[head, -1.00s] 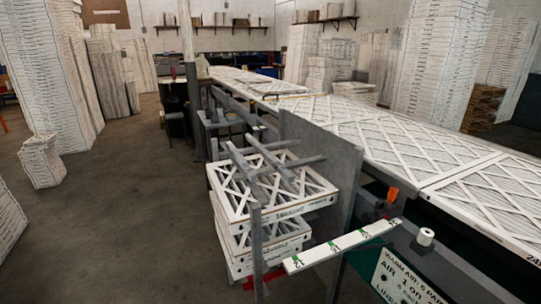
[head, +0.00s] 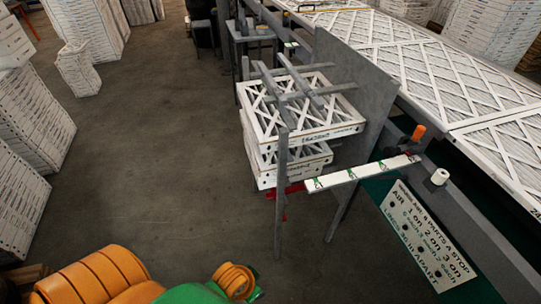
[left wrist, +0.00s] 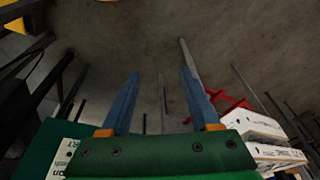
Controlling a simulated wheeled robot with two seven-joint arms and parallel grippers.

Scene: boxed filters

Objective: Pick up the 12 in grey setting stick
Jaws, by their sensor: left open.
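Several grey bars (head: 300,82) lie across and around the stacked filters in the head view. I cannot tell which one is the 12 in setting stick. A white strip with green marks (head: 360,173) reaches out from the machine beside the stack. My left arm shows orange and green at the bottom of the head view; its fingers are out of that frame. In the left wrist view my left gripper (left wrist: 160,73) has its blue fingers spread, with nothing between them. Grey posts (left wrist: 190,60) and part of the stack show beyond it. My right gripper is not in view.
The white filter stack (head: 290,160) sits in a grey post frame beside a tall grey panel (head: 350,85). The filter-covered conveyor (head: 440,75) runs along the right. A red part (left wrist: 222,103) lies low by the stack. Open floor (head: 160,170) spreads left of the frame.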

